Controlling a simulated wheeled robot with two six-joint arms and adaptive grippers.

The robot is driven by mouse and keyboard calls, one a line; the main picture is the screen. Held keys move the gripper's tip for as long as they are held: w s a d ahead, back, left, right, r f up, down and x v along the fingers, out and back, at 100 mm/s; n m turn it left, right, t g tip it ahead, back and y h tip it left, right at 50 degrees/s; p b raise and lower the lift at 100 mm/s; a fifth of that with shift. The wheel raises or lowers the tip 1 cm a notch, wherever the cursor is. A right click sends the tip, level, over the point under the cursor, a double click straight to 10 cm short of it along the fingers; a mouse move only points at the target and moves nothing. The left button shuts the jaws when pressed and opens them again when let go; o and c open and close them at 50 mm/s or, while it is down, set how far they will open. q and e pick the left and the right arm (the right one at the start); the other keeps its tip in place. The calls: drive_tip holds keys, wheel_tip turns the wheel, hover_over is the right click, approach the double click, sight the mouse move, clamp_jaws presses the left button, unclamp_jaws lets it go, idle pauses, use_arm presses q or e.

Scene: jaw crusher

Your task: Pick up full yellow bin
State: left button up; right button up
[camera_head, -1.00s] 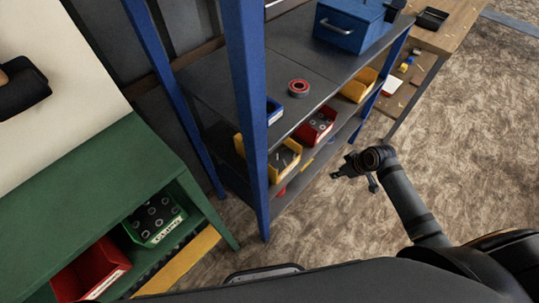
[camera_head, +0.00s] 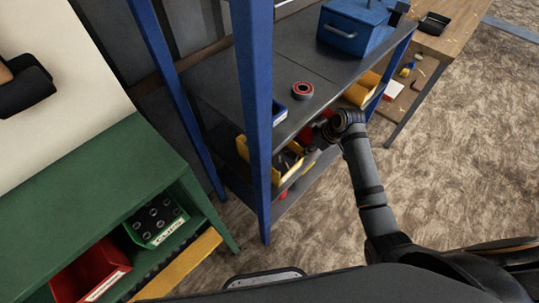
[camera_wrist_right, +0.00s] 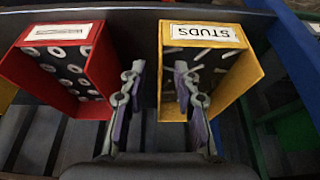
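A yellow bin marked STUDS (camera_wrist_right: 247,72) holds long metal studs in the right wrist view, where its label reads upside down. In the wrist view my right gripper (camera_wrist_right: 158,92) is open and empty. Its right finger overlaps the yellow bin, its left finger the gap beside a red bin. I cannot tell whether it touches either. My left gripper is not in view.
A red bin (camera_wrist_right: 104,68) of rings or nuts sits beside the yellow one. Another yellow bin (camera_head: 362,90) is farther along the rack. A blue rack post (camera_head: 254,130) stands close left. A green cabinet (camera_head: 100,190) holds more bins. The floor at right is clear.

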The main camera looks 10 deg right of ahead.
sight(300, 156)
drive_tip(key=x, duration=0.3)
drive_tip(key=w+x, duration=0.1)
drive_tip(key=x, duration=0.1)
drive_tip(key=shift+a, duration=0.45)
clamp_jaws()
drive_tip(key=shift+w+r, duration=0.1)
drive_tip(key=shift+r, duration=0.05)
